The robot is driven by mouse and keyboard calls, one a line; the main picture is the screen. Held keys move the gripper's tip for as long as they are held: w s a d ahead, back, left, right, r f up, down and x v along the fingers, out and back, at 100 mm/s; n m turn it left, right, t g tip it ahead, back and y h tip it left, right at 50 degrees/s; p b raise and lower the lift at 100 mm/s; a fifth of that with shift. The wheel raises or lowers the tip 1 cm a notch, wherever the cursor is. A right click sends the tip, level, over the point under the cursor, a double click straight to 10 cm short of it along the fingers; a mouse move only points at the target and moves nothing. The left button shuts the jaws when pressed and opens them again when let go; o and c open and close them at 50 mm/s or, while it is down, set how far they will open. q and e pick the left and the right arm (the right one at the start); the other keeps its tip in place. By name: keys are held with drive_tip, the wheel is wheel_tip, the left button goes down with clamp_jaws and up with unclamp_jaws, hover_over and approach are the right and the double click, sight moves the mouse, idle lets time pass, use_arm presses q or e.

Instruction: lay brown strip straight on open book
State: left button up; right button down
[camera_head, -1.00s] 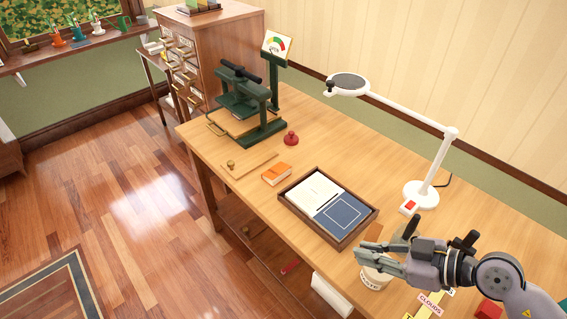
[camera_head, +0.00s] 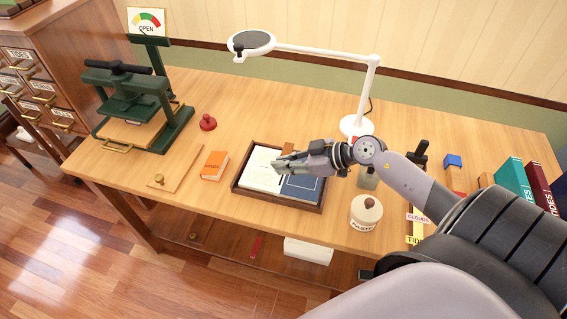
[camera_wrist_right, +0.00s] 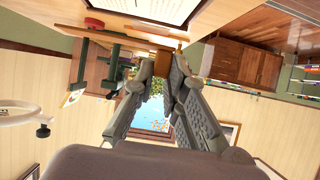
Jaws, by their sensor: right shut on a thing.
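The open book (camera_head: 262,170) lies in a dark wooden tray (camera_head: 262,200), with a pale page at left and a blue panel at right. My right gripper (camera_head: 282,164) is over the book and hides part of it. It is shut on the small brown strip (camera_head: 288,148), whose end shows past the fingers. In the right wrist view the strip (camera_wrist_right: 163,62) sits between the two fingertips, and a page of the book (camera_wrist_right: 160,8) shows beyond. I cannot tell how high the strip is above the page. My left gripper is not in view.
An orange book (camera_head: 214,165), a red knobbed piece (camera_head: 208,122) and a green press (camera_head: 140,115) stand left of the tray. A paste jar (camera_head: 366,213) stands right of it. A white magnifier lamp (camera_head: 355,124) stands behind, its arm reaching over the table.

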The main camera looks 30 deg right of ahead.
sight(284, 185)
drive_tip(key=shift+w+a+f+b, duration=0.1)
drive_tip(key=shift+f+b, duration=0.9)
drive_tip(key=shift+b, duration=0.3)
drive_tip(key=f+b, duration=0.1)
drive_tip(key=b, duration=0.1)
drive_tip(key=shift+f+b, duration=0.25)
drive_tip(key=shift+b, duration=0.1)
drive_tip(key=shift+f+p, duration=0.45)
drive_tip(key=shift+f, duration=0.95)
drive_tip(key=shift+p, duration=0.8)
drive_tip(key=c, duration=1.5)
unclamp_jaws()
drive_tip(key=shift+c, duration=0.2)
drive_tip(key=o, duration=0.4)
